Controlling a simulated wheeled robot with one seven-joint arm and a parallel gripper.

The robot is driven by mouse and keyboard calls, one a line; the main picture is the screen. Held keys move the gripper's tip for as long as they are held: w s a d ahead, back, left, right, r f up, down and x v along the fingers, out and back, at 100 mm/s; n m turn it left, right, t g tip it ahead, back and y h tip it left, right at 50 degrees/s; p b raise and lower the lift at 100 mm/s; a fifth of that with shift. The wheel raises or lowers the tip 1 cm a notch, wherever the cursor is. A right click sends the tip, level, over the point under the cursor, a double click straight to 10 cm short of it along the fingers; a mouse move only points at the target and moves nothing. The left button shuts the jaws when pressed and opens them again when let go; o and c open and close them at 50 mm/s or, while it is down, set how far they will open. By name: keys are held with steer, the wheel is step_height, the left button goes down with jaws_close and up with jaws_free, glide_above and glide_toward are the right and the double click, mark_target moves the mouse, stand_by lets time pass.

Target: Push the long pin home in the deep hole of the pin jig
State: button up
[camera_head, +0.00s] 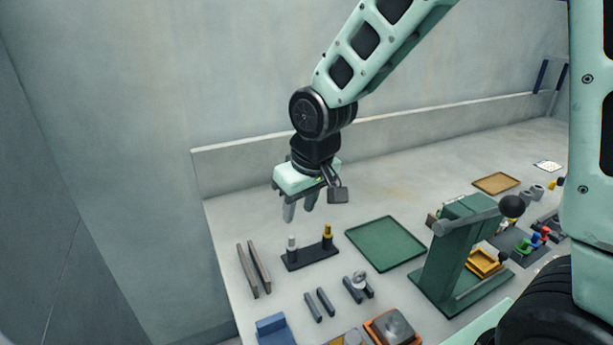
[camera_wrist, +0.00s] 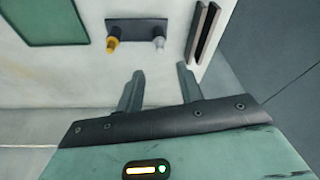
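The pin jig (camera_head: 311,257) is a dark oblong block on the bench. A silver pin (camera_head: 292,246) stands upright at its left end and a brass pin (camera_head: 327,237) at its right end. Both stick up above the block, and I cannot tell which is the long pin or how deep each sits. The wrist view also shows the jig (camera_wrist: 137,22), with the brass pin (camera_wrist: 112,43) on the left and the silver pin (camera_wrist: 158,43) on the right. My gripper (camera_head: 299,211) is in the air above and behind the jig. Its fingers (camera_wrist: 160,73) are apart and empty.
Two dark bars (camera_head: 254,269) lie left of the jig. A green tray (camera_head: 386,243) is to its right, with a green lever press (camera_head: 455,265) beyond. Shorter bars (camera_head: 319,304) and an orange tray (camera_head: 372,327) are in front. A low wall (camera_head: 240,165) runs behind.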

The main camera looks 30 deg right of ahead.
steer(key=v, duration=0.7)
steer(key=shift+s+r, duration=0.15)
steer(key=shift+r, duration=0.2)
steer(key=s+a+f+n+g, duration=0.1)
steer(key=s+a+f+n, duration=0.1)
steer(key=s, duration=0.8)
steer(key=s+a+f+n+g, duration=0.1)
steer(key=s+a+f, duration=0.3)
steer(key=s, duration=0.6)
steer(key=shift+a+n+g, duration=0.4)
steer(key=shift+a+n, duration=0.4)
steer(key=shift+f, duration=0.1)
